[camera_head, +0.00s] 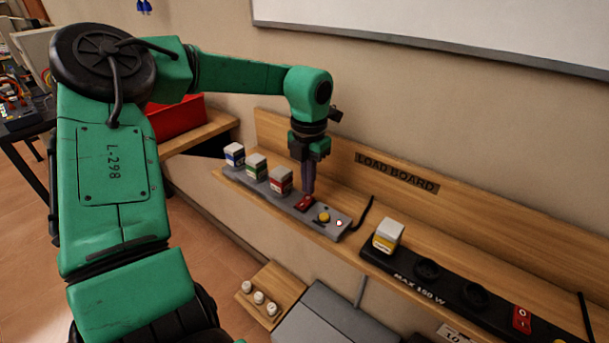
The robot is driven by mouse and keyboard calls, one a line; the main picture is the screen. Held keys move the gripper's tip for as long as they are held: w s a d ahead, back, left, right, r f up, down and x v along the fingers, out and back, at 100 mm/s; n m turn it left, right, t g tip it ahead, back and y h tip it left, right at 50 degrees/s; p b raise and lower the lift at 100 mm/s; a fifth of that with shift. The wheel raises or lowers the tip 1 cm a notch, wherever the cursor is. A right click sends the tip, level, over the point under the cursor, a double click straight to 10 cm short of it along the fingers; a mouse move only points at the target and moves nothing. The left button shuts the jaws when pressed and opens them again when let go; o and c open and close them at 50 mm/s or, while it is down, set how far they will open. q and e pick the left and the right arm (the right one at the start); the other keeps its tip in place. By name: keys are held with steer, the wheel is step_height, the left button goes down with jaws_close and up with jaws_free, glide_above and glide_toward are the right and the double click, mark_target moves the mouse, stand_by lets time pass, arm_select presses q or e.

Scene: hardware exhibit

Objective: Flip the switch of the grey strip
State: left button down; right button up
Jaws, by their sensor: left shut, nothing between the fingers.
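The grey strip (336,228) lies on the left part of the wooden load board shelf. Plugs with blue, green and red bands sit in it. Near its right end are a red switch (304,203), a yellow button (323,217) and a small light. My left gripper (307,195) is shut and empty. It points down, its fingertips at the red switch, partly covering it. I cannot tell whether they touch or which way the switch is set. My right gripper is not in view.
A black strip (402,266) marked MAX 150 W lies to the right on the shelf, with a yellow-banded plug (388,236) and its own red switch (521,319). A small wooden block with white knobs (270,294) and a grey box (335,318) are below. A red bin (177,118) stands behind my left arm.

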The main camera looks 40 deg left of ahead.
mark_target(308, 198)
arm_select(q)
steer(key=shift+f+b, duration=0.75)
steer(key=shift+f, duration=0.2)
stand_by(0.7)
step_height(308, 198, up, 7)
steer(key=p, duration=0.5)
stand_by(0.6)
